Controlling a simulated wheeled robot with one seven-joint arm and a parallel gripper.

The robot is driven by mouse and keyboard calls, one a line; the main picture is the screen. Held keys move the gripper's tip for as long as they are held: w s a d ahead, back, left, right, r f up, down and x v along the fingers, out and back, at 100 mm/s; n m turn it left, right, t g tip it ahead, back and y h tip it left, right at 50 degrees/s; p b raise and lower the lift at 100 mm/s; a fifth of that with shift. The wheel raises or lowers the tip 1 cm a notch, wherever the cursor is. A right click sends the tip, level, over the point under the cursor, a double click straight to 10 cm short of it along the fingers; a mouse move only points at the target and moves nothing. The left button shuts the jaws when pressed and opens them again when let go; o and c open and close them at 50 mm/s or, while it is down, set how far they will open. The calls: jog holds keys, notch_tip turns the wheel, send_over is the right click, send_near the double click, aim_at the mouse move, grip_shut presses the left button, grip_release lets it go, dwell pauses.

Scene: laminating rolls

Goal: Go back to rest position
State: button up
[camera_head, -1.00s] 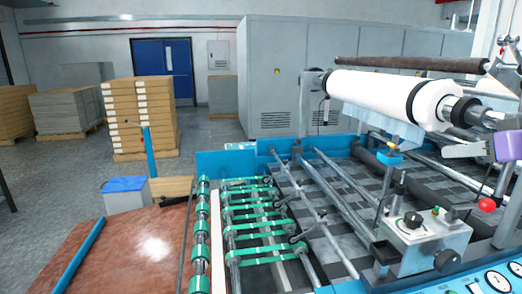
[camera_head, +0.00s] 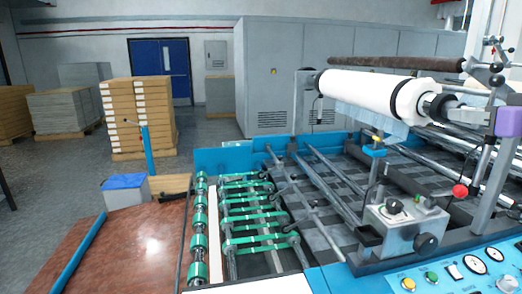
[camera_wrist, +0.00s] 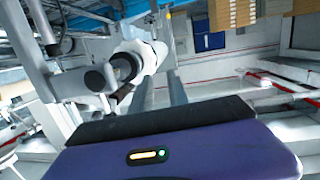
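A purple casing with a black front edge, which I take as my gripper (camera_wrist: 170,125), fills the lower part of the wrist view. In the head view a purple part of my arm (camera_head: 509,122) shows at the right edge, beside the machine's upright post. The large white roll (camera_head: 375,92) with black bands rests on its shaft above the laminating machine. It also shows in the wrist view (camera_wrist: 152,55), apart from the purple casing.
The machine's grey control box (camera_head: 402,222) and red knob (camera_head: 460,191) stand below the roll. A dark bar (camera_head: 395,63) runs behind it. Green rollers (camera_head: 255,217) and a brown table (camera_head: 135,240) lie left. Stacked boxes (camera_head: 140,115) stand on open floor.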

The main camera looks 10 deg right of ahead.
jog(key=s+a+f+m+t+h, duration=0.25)
jog(key=s+a+f, duration=0.25)
jog(key=f, duration=0.7)
jog(key=s+a+f+m+t+h, duration=0.1)
jog(key=s+a+f+m+h, duration=0.4)
jog(key=f, duration=0.6)
jog(key=s+a+f+n+g+y, duration=0.1)
jog(key=s+a+f+n+y, duration=0.1)
jog(key=s+a+f, duration=0.4)
jog(key=s+a+f+n+g+y, duration=0.2)
jog(key=s+a+f, duration=0.4)
jog(key=s, duration=0.9)
jog(key=s+a+f+n+g+y, duration=0.2)
jog(key=s+a+f+n+y, duration=0.2)
jog(key=s+a+f, duration=0.2)
jog(key=s+a, duration=0.2)
jog(key=s, duration=0.2)
jog(key=shift+s+a+y, duration=0.2)
jog(key=shift+s+y, duration=0.05)
jog(key=shift+y, duration=0.1)
